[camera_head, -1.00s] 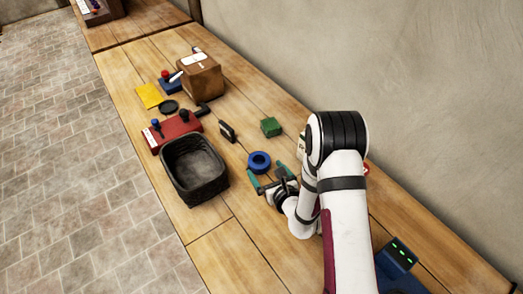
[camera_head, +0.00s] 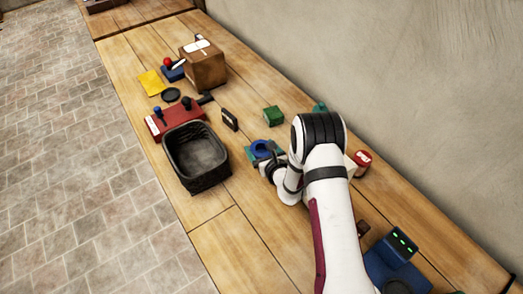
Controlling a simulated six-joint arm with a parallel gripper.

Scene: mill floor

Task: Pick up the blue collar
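The blue collar (camera_head: 262,147) is a ring lying on the wooden bench, right of the black basket. My gripper (camera_head: 264,152) has teal fingers. It is at the collar, with one finger on its left side and the other on its right. The fingers look spread about as wide as the collar. My gripper covers the near part of the collar, and I cannot make out whether the fingers touch it.
A black basket (camera_head: 181,176) stands close on the left. A black-and-brown piece (camera_head: 229,120) and a green block (camera_head: 273,115) lie beyond the collar. A red lever box (camera_head: 174,117) and a cardboard box (camera_head: 204,68) are farther back. A red-topped can (camera_head: 362,162) stands right of my arm.

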